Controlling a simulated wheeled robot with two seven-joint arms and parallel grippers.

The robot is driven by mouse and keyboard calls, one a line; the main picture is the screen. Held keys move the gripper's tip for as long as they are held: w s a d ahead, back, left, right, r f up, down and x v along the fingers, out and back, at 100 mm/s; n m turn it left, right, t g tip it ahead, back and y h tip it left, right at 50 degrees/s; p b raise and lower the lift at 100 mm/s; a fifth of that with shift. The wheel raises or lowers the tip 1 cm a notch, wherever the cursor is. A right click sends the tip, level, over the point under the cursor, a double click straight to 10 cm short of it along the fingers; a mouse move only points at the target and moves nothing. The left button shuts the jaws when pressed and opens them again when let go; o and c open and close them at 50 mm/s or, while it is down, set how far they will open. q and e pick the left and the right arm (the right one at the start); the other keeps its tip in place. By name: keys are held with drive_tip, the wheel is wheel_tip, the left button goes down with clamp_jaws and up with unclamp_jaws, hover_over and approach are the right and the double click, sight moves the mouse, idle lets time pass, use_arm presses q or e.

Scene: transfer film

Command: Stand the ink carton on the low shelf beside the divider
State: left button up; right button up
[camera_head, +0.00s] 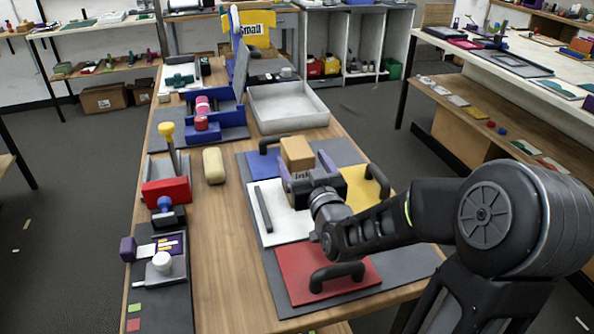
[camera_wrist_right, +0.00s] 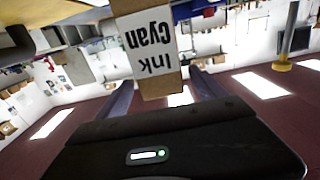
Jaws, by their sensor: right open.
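The ink carton (camera_head: 297,153) is a small tan box with a white label on the work table. In the right wrist view the carton (camera_wrist_right: 146,48) shows its label, "Ink Cyan", upside down. My right gripper (camera_head: 306,168) is open, its purple-grey fingers on either side of the carton; in the wrist view gaps show between the fingers (camera_wrist_right: 161,86) and the box. The carton's lower part is hidden in the head view. A white cabinet at the back has low compartments parted by an upright divider (camera_head: 345,45); I cannot tell whether this is the task's shelf. My left gripper is out of view.
Coloured panels with black handles surround the gripper, including a red panel (camera_head: 325,272) and a yellow panel (camera_head: 360,187). A grey tray (camera_head: 288,128) stands behind. Tools line the table's left side. A dark floor aisle (camera_head: 385,125) lies clear at right, before another table (camera_head: 455,62).

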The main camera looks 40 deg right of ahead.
sight(297, 152)
drive_tip(key=p+x, duration=0.1)
drive_tip(key=x, duration=0.3)
drive_tip(key=shift+w, duration=0.35)
drive_tip(key=shift+c, duration=0.2)
clamp_jaws()
idle(0.7)
